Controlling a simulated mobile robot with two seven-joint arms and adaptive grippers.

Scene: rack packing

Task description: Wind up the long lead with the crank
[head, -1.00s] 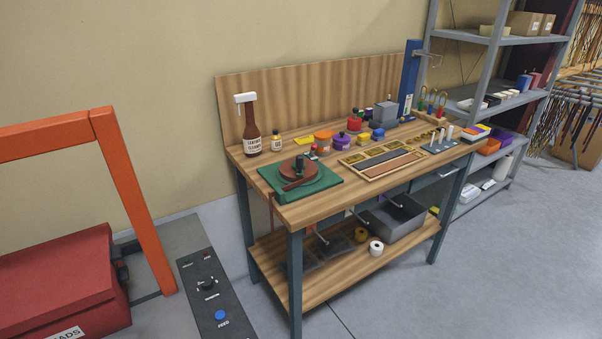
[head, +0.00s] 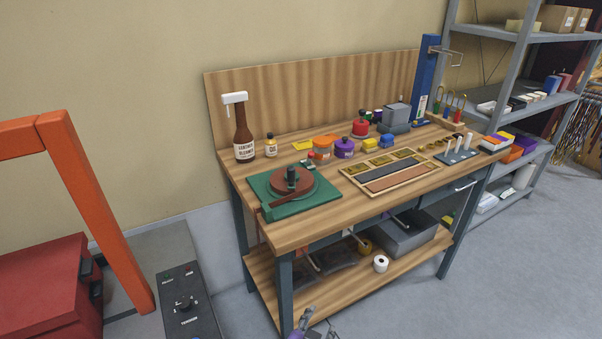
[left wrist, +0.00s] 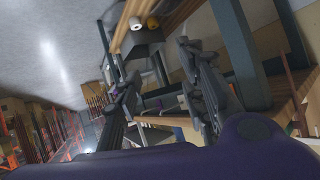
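A winder with a brown-red reel (head: 291,181) and a dark upright knob sits on a green base (head: 317,199) at the table's front left. A brown strip (head: 283,205), which looks like the lead or an arm of the winder, runs from the reel to the front left corner of the base. A lead hanging below the table edge is hard to make out. My left gripper (head: 312,326) shows at the bottom edge of the head view, low in front of the table and well below the winder. In the left wrist view its fingers (left wrist: 160,95) are apart with nothing between them. My right gripper is not in view.
An orange frame (head: 98,215) and control panel (head: 184,300) stand at left.

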